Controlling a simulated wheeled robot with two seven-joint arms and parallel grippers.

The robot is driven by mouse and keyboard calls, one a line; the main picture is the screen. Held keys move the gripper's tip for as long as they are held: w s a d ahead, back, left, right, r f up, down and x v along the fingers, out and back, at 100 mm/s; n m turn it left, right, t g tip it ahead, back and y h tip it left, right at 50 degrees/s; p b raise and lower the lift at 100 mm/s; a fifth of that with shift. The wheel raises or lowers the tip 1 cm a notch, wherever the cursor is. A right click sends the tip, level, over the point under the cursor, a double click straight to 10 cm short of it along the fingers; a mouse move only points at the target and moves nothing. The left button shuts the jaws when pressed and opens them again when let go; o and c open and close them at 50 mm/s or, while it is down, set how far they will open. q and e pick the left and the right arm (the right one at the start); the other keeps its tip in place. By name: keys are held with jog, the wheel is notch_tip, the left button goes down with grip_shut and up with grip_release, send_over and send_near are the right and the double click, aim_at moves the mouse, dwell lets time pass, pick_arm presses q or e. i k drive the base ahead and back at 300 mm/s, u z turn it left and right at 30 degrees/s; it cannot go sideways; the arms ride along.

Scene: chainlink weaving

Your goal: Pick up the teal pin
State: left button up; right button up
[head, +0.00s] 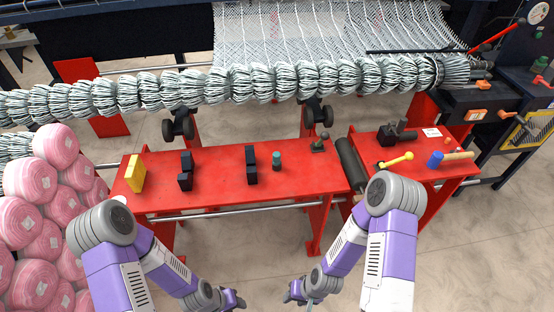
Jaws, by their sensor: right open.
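The teal pin (276,160) is a small upright cylinder with a darker lower part. It stands on the long red bench (215,190), just right of a black block (251,165). My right gripper (292,293) is low at the bottom middle, below and in front of the bench and well apart from the pin. It is open, with nothing visible in it. My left gripper (241,300) is at the bottom edge, left of the right one. It is small in view, and I cannot tell its jaw state.
A yellow block (135,173) and another black block (185,170) stand on the bench's left half. A dark knob (320,144) stands right of the pin. A right-hand red table holds a yellow tool (396,161) and blue cylinder (435,159). Pink rolls (40,215) fill the left.

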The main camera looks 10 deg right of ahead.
aim_at(276, 155)
jog(key=u, duration=0.05)
jog(key=k, duration=1)
jog(key=z, duration=1)
jog(key=i, duration=0.85)
jog(key=u, duration=0.8)
jog(key=i, duration=0.7)
jog(key=u, duration=0.7)
